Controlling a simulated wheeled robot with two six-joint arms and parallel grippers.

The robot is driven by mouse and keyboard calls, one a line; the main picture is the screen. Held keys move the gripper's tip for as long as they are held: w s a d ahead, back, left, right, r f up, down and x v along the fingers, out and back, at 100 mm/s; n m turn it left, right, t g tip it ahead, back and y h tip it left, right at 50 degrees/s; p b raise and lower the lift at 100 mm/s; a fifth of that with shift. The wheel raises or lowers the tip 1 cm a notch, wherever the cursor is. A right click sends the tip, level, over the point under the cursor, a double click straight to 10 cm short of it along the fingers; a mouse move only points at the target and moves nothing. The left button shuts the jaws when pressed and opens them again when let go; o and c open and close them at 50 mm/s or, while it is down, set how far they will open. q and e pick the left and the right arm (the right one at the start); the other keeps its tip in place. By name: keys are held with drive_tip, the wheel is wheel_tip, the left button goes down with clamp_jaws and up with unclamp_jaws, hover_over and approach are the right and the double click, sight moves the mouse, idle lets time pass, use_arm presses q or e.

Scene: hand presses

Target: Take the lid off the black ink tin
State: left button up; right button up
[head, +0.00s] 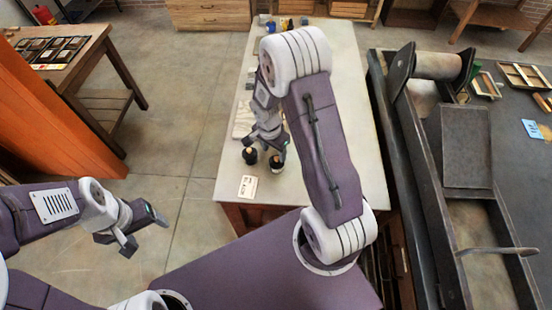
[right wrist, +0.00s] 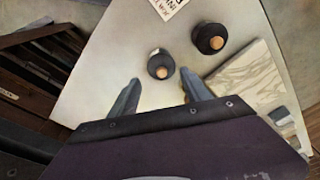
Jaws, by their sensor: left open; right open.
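Two small, round, dark tins with wooden knobs on their lids stand on the pale table. One tin (head: 277,163) shows some white on its side, and in the right wrist view it (right wrist: 160,66) lies ahead, between the lines of my fingers. The other tin (head: 249,156) looks all black and is further right in the right wrist view (right wrist: 209,38). I cannot read which holds black ink. My right gripper (head: 266,140) is open and empty, just above and beside the tins; its fingers (right wrist: 160,93) touch neither. My left gripper (head: 145,232) is open and empty, over the floor.
A printed card (head: 248,187) lies at the table's near edge (head: 300,195). A pale patterned slab (right wrist: 245,75) lies beside the tins. Jars and small items (head: 285,24) stand at the far end. A large dark press (head: 440,190) stands close on the right.

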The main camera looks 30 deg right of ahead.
sight(276, 159)
drive_tip(key=shift+w+a+f, duration=0.1)
drive_tip(key=shift+w+f, duration=0.25)
drive_tip(key=shift+f, duration=0.25)
drive_tip(key=shift+s+d+f, duration=0.1)
drive_tip(key=shift+d+f, duration=0.1)
drive_tip(key=shift+f, duration=0.05)
drive_tip(key=f, duration=0.2)
drive_tip(key=d+f, duration=0.1)
drive_tip(key=f, duration=0.1)
drive_tip(key=shift+p, duration=0.35)
drive_tip(key=shift+w+f, duration=0.25)
drive_tip(key=shift+s+r, duration=0.1)
drive_tip(key=shift+s, duration=0.15)
clamp_jaws()
